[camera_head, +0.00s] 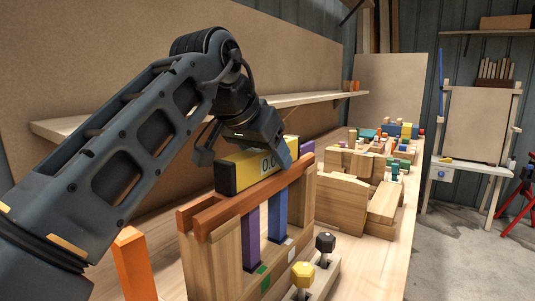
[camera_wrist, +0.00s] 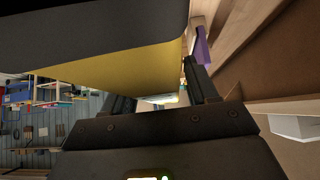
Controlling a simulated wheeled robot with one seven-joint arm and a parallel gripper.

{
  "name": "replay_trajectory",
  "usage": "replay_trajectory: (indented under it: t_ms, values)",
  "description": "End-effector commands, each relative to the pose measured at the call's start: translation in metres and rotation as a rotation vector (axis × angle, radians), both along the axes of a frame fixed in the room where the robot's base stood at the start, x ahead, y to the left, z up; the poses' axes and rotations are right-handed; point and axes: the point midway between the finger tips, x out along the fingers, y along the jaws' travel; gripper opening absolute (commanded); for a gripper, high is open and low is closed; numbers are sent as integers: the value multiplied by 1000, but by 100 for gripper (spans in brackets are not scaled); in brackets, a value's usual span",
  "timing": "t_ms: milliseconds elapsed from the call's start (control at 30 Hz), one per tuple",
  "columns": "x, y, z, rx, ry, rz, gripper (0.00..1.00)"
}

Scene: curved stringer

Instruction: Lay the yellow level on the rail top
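The yellow level (camera_head: 250,168), with a black end and a numeric display, sits along the red-brown wooden rail (camera_head: 235,210) in the head view. Its underside is at or just above the rail top; I cannot tell if it touches. My gripper (camera_head: 250,152) reaches down over the level from above, with a finger on either side. In the wrist view the level's yellow side (camera_wrist: 130,72) runs between the two dark fingers (camera_wrist: 160,92), which look closed on it. The level's far end and the hidden finger contacts are not clear.
Blue (camera_head: 278,215) and purple (camera_head: 250,238) uprights stand under the rail between wooden blocks. An orange post (camera_head: 134,264) is at left. Yellow (camera_head: 303,275) and black (camera_head: 325,243) knobs stand in front. Wooden blocks (camera_head: 345,195) are at right, and a shelf (camera_head: 300,98) runs behind.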

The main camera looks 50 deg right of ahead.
Motion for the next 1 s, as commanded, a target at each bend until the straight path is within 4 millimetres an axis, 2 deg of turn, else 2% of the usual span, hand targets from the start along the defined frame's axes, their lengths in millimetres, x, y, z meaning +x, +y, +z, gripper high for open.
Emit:
replay_trajectory:
  t_ms: [267, 433, 800, 1000]
  values:
    - [0, 0, 0, 0, 0, 0, 66]
    - [0, 4, 7, -1, 0, 1, 66]
    - [-1, 50, 61, -1, -2, 3, 66]
    - [-2, 70, 84, -1, -1, 1, 66]
